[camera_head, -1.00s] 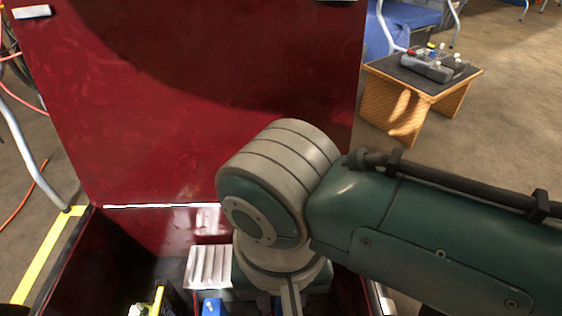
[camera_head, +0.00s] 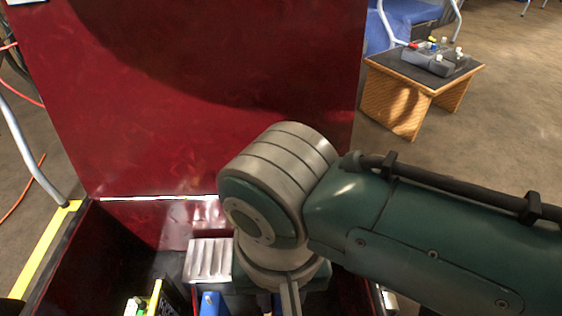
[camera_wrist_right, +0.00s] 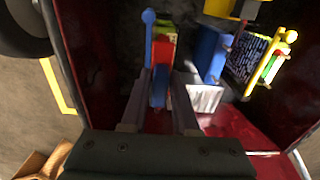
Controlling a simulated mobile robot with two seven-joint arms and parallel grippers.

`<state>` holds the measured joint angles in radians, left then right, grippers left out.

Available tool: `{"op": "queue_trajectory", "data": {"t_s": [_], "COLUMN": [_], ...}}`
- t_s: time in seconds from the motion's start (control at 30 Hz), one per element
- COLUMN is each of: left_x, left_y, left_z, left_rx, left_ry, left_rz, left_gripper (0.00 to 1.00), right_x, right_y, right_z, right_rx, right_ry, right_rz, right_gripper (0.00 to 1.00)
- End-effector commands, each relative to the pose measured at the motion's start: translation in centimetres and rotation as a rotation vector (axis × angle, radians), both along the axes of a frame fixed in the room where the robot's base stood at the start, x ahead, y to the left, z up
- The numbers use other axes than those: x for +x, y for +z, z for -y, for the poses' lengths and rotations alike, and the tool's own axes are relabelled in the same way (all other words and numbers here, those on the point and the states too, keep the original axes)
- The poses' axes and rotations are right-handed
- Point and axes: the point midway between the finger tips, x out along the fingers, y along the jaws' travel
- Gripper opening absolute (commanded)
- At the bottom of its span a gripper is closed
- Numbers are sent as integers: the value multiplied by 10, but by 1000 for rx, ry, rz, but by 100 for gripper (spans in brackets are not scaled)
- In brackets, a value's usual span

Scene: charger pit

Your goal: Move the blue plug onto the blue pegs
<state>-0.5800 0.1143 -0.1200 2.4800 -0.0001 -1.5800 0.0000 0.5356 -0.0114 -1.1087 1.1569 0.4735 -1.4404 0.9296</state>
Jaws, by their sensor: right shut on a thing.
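In the right wrist view my right gripper (camera_wrist_right: 158,118) points into the dark red box, with one finger on each side of a blue piece (camera_wrist_right: 158,88), which looks like the blue plug. The gripper is shut on it. A blue rod with a round tip (camera_wrist_right: 149,17) and a red, green and yellow part (camera_wrist_right: 164,45) stand just beyond it. A blue block (camera_wrist_right: 212,52) with small pale pegs on its side is to the right, apart from the gripper; it also seems to show in the head view (camera_head: 210,303). My left gripper is not visible.
The red box (camera_head: 200,110) has a tall raised lid and side walls around the arm. A ribbed metal piece (camera_head: 208,262) and a yellow-edged board (camera_head: 155,298) are inside. A wooden table (camera_head: 400,95) stands outside at the right.

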Motion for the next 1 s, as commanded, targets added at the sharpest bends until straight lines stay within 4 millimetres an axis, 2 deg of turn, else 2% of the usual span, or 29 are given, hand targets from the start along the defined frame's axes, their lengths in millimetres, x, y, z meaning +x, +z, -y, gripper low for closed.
{"op": "queue_trajectory", "data": {"t_s": [1.0], "left_x": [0], "left_y": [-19], "left_z": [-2], "left_rx": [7], "left_ry": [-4], "left_rz": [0], "left_gripper": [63], "right_x": [0], "right_y": [-27], "right_z": [0], "right_rx": [0], "right_ry": [0], "right_rz": [-1], "right_gripper": [0]}}
